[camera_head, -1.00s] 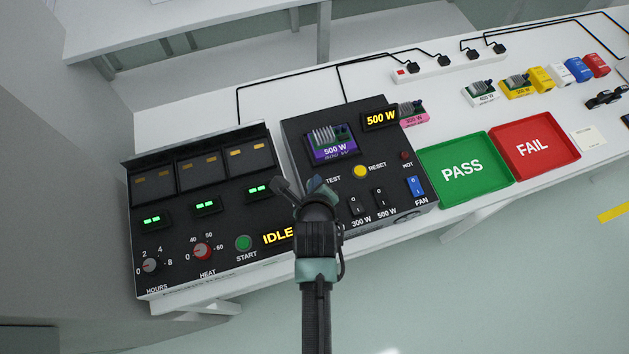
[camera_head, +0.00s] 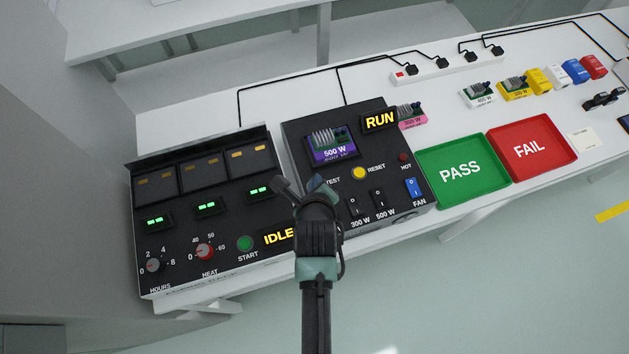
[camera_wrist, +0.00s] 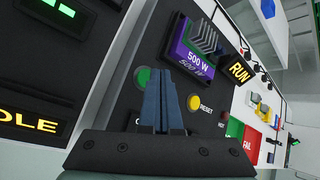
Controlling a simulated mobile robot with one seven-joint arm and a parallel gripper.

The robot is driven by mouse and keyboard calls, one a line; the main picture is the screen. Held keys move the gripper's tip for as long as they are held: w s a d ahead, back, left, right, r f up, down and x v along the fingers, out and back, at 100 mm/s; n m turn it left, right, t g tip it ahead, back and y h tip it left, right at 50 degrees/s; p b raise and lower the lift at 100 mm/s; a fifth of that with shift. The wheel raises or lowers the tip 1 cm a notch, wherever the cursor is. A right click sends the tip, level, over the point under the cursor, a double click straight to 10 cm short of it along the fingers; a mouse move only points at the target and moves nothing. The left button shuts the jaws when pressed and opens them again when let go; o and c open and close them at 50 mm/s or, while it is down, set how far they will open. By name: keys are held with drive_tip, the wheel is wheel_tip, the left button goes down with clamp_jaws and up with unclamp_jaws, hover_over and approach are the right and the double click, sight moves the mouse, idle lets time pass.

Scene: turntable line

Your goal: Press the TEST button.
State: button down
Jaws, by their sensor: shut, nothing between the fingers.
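The black tester panel (camera_head: 293,127) carries the word TEST, partly covered by my gripper in the head view. The TEST button is hidden there behind my gripper (camera_head: 305,187). In the wrist view a green button (camera_wrist: 141,77), left of the yellow RESET button (camera_wrist: 194,102), shows beside my fingertips (camera_wrist: 162,75). My fingers are together and empty, over the panel close to the green button; whether they touch it I cannot tell. The tester display (camera_head: 380,120) reads RUN. A purple 500 W board (camera_head: 333,151) sits in the tester.
A black oven-like panel (camera_head: 216,225) showing IDLE stands at left. Below the tester's buttons are the 300 W, 500 W and FAN (camera_head: 413,188) switches. A green PASS tray (camera_head: 432,198) and red FAIL tray (camera_head: 556,175) lie to the right. Boards and coloured blocks stand behind them.

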drive_tip(key=shift+r, duration=0.1)
wheel_tip(320, 180, up, 5)
drive_tip(key=p, duration=0.5)
idle(0.7)
